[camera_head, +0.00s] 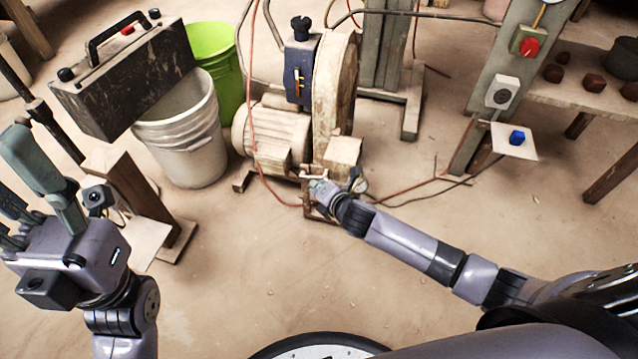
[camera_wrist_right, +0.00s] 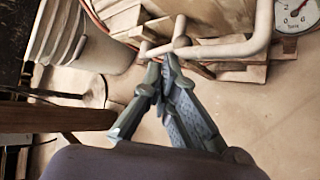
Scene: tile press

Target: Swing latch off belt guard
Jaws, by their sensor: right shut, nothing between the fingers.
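The belt guard (camera_head: 335,95) is a worn beige rounded cover standing upright on the machine at the centre of the head view. I cannot tell for sure which part is its latch. A pale bent bar (camera_wrist_right: 228,48) crosses the top of the right wrist view, close beyond the fingertips. My right gripper (camera_head: 318,186) is low in front of the machine; its fingers (camera_wrist_right: 164,78) are together and empty. Whether they touch the bar is unclear. My left gripper (camera_head: 20,178) is at the far left, fingers spread, away from the machine.
A motor (camera_head: 272,135) sits beside the guard, with red and dark hoses around. A white bucket (camera_head: 185,140), green bucket (camera_head: 222,65) and dark toolbox (camera_head: 125,75) stand left. A post with a red button (camera_head: 529,47) and a bench (camera_head: 560,95) stand right. A gauge (camera_wrist_right: 296,14) shows nearby.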

